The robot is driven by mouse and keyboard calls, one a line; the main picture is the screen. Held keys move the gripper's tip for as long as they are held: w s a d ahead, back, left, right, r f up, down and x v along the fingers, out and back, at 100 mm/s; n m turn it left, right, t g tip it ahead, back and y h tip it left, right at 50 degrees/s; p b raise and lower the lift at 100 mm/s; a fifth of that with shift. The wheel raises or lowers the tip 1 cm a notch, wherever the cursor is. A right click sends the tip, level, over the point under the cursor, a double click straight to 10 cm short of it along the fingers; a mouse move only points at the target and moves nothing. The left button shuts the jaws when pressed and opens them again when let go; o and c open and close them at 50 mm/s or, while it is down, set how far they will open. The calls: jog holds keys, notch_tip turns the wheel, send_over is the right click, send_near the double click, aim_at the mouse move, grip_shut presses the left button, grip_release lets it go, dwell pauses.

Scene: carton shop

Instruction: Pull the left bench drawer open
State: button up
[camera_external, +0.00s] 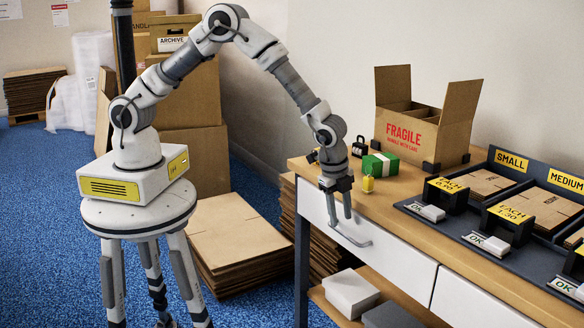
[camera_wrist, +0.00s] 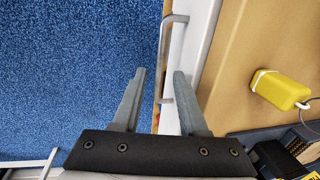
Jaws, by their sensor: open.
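The left bench drawer (camera_external: 380,248) has a white front and looks flush with the bench, below the wooden top. Its grey bar handle (camera_external: 357,240) also shows in the wrist view (camera_wrist: 166,50). My gripper (camera_external: 340,218) is open and points down in front of the drawer, at the handle's left part. In the wrist view my gripper (camera_wrist: 160,72) has the near end of the handle between its two fingers, closer to the right finger. I cannot tell whether a finger touches the bar, or the exact height of the fingertips against it.
A white right drawer (camera_external: 475,300) is alongside. Flat cartons (camera_external: 235,235) lie on the blue floor.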

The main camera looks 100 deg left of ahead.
aim_at(342, 225)
jog(key=f, duration=0.3)
jog(key=shift+w+a+f, duration=0.25)
jog(key=shift+f, duration=0.1)
grip_shut()
dwell(1.2)
